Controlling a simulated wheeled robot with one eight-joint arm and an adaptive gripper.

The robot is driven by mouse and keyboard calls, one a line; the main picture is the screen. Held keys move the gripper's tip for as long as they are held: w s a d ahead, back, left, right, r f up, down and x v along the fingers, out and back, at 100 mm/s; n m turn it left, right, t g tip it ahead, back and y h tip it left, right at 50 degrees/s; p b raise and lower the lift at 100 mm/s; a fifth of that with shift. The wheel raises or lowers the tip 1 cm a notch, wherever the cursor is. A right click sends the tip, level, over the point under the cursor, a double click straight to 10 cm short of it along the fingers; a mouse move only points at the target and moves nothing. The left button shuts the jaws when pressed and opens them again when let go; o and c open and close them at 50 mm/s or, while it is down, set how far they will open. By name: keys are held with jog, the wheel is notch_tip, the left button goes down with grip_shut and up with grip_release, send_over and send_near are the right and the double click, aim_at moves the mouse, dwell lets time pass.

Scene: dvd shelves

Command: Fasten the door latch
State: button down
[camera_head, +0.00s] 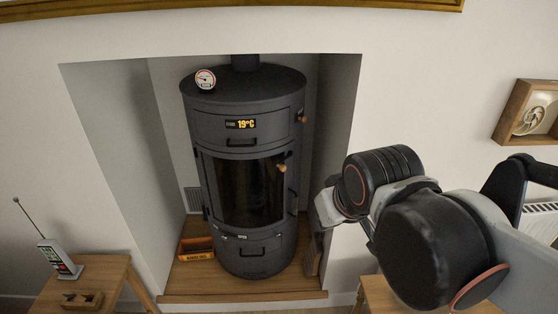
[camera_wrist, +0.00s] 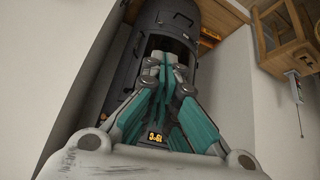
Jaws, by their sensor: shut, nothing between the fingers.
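A dark grey cylindrical stove (camera_head: 248,250) stands in a wall niche. Its curved glass door (camera_head: 245,192) looks shut or nearly so; I cannot tell whether a small gap remains. A latch with a wooden knob (camera_head: 282,168) sits at the door's upper right edge. A dark handle (camera_head: 291,198) lies lower on the right side. My gripper (camera_wrist: 165,72) has its teal fingers together and empty, in front of the stove in the wrist view. It hides part of the stove there. In the head view my arm is right of the stove, apart from the latch, and hides most of the gripper.
A second wooden knob (camera_head: 302,119) is on the stove's upper right side. A gauge (camera_head: 205,80) sits on top. An orange box (camera_head: 196,249) lies on the niche floor at left. Wooden tables stand at the lower left (camera_head: 95,272) and lower right. The niche's right wall (camera_head: 340,120) is near my arm.

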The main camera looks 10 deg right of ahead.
aim_at(280, 166)
jog(key=w+r+n+p, duration=0.2)
jog(key=w+r, duration=0.2)
jog(key=w, duration=0.6)
jog(key=w+a+f+n+g+h+p, duration=0.1)
jog(key=w+a+f+n+p, duration=0.1)
jog(key=w, duration=1)
jog(key=w+a+f+n+g+h+p, duration=0.1)
jog(key=w+a+f+n+h+p, duration=0.1)
jog(key=w, duration=1)
jog(key=shift+w+a+f+h+p, duration=0.35)
jog(key=shift+a+f+p, duration=0.25)
jog(key=shift+f+p, duration=0.25)
jog(key=b+x, duration=0.4)
jog(key=x, duration=1)
jog(key=shift+f, duration=0.15)
